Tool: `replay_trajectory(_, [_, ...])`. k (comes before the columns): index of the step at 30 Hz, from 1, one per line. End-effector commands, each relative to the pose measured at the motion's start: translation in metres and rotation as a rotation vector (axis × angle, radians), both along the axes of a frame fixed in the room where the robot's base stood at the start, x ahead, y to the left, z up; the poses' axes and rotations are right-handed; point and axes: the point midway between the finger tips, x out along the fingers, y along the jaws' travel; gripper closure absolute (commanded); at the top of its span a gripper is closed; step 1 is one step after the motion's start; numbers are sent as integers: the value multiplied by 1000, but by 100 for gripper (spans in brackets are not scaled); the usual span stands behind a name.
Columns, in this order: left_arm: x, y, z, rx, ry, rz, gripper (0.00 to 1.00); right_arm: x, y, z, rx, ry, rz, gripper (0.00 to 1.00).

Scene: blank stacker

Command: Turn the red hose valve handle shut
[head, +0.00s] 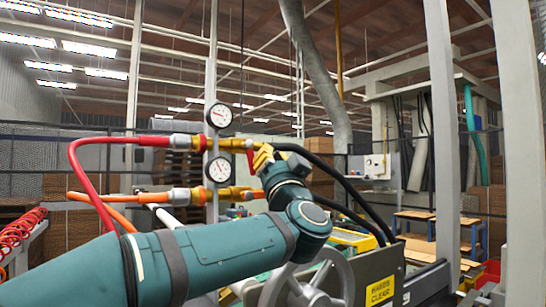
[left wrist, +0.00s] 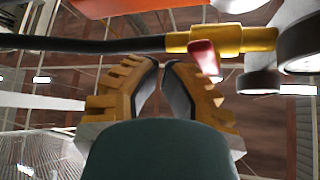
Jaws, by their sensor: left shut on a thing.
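The red valve handle (left wrist: 205,57) hangs from a brass valve (left wrist: 230,40) in the left wrist view. In the head view the handle (head: 250,160) shows as a small red piece under the upper brass valve (head: 232,143). My left gripper (head: 263,157) is at the handle, its yellow fingers pointing up at the valve. In the left wrist view its fingers (left wrist: 163,66) are drawn close together, with the handle at the right fingertip. My right gripper is not in view.
Two pressure gauges (head: 220,115) stand on a post behind the valves. A red hose (head: 90,150) and an orange hose (head: 95,205) run left. Black hoses (head: 345,185) run right, close to my gripper. A grey handwheel (head: 310,285) is below.

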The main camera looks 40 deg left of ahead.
Motion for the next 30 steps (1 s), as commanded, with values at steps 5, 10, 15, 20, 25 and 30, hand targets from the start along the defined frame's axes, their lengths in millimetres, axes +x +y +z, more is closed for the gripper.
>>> replay_trajectory(5, [-9, -14, -11, 1, 1, -2, 100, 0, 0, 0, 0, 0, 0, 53])
replay_trajectory(10, [-22, -33, -28, 1, 1, -2, 100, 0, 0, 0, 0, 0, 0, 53])
replay_trajectory(15, [-31, -46, -39, -1, 0, -1, 100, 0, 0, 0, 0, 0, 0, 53])
replay_trajectory(20, [-33, -51, -42, 0, 0, -2, 100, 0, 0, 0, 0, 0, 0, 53])
replay_trajectory(25, [-33, -51, -42, 0, 0, -2, 100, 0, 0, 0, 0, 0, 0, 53])
replay_trajectory(30, [-34, -51, -42, 0, 0, -2, 100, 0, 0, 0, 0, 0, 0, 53])
